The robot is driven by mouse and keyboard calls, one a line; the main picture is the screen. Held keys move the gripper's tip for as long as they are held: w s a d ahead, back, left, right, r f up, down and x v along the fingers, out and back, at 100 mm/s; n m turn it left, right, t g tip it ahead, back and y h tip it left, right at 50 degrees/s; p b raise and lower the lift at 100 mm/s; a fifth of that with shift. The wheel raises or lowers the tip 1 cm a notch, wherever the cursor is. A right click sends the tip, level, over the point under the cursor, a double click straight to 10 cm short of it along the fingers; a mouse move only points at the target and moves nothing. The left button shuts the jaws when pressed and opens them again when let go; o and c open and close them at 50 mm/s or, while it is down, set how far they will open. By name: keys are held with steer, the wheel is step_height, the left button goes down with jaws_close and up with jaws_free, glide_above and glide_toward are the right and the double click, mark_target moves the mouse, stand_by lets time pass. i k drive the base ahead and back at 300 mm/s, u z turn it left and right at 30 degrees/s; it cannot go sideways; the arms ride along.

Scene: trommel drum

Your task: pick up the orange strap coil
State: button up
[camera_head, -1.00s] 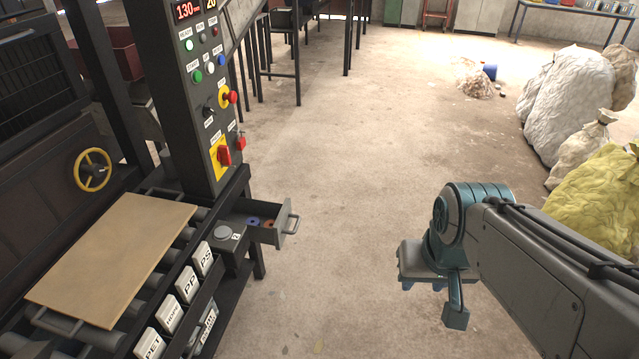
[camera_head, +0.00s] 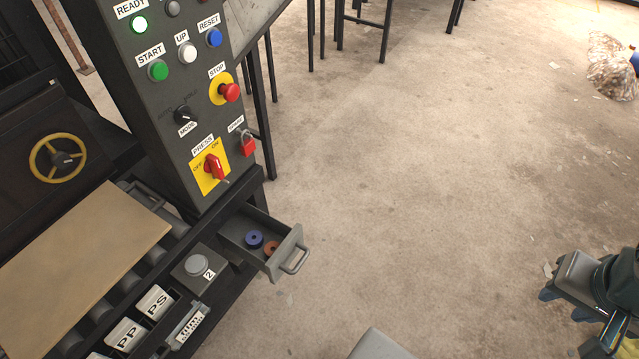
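The orange strap coil (camera_head: 271,248) is a small orange ring inside the open grey drawer (camera_head: 287,253) under the control panel. It lies near the drawer's front wall, which hides part of it. A blue coil (camera_head: 254,239) lies just to its left in the same drawer. My gripper (camera_head: 566,305) is at the lower right edge, well to the right of the drawer and far from the coil. Its fingers point down and left and are partly cut off, so I cannot tell how far apart they are.
The control panel (camera_head: 190,100) with buttons and switches rises behind the drawer. A box with a round grey button (camera_head: 196,265) and labelled bins (camera_head: 153,302) stand left of it. A tan board (camera_head: 80,265) lies on rollers. The floor (camera_head: 400,190) between drawer and gripper is clear.

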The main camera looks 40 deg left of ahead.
mark_target(270, 246)
steer(key=u, duration=0.6)
steer(key=i, duration=0.85)
steer(key=u, duration=1.25)
steer(key=i, duration=0.35)
steer(key=u, duration=0.3)
